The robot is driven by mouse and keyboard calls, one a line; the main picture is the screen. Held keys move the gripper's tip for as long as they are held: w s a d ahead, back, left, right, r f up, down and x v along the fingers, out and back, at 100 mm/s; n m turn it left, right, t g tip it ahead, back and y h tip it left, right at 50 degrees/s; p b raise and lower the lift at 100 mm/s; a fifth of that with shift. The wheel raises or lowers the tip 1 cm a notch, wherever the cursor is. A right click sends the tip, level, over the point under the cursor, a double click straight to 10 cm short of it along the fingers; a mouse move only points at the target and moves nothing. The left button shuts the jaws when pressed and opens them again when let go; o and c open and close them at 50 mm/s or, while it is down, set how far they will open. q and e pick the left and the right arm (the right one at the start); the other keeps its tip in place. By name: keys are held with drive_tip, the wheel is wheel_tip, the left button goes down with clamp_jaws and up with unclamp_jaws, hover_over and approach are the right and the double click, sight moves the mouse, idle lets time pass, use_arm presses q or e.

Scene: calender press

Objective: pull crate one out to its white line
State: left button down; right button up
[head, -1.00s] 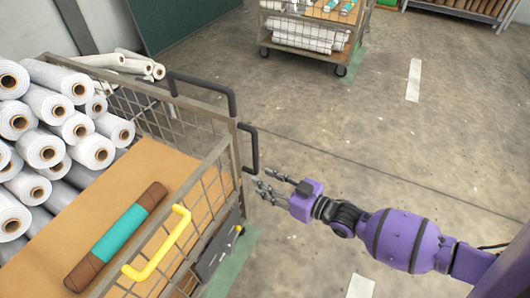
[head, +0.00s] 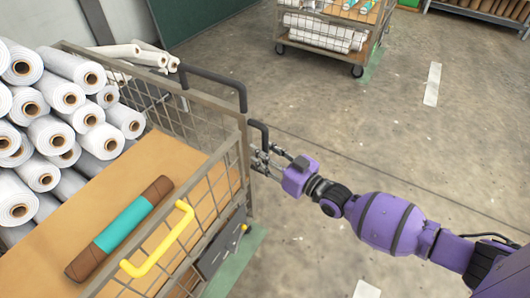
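A wire-sided crate (head: 221,146) with a brown board floor stands at the left. I take it for crate one, but no number is readable. A black upright handle (head: 265,133) sits on its right corner post. My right gripper (head: 262,162) is at the lower end of this handle, its fingers overlapping it in the picture. I cannot tell whether they are closed around it. One white line (head: 366,289) is on the floor at the bottom, partly cut off. Another white line (head: 432,84) lies farther back. My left gripper is not in view.
White rolls (head: 66,96) are stacked at the left. A brown and teal roll (head: 120,229) lies on the board near a yellow handle (head: 160,247). A second loaded cart (head: 322,38) stands at the back. The concrete floor to the right is clear.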

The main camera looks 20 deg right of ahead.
clamp_jaws()
idle(0.4)
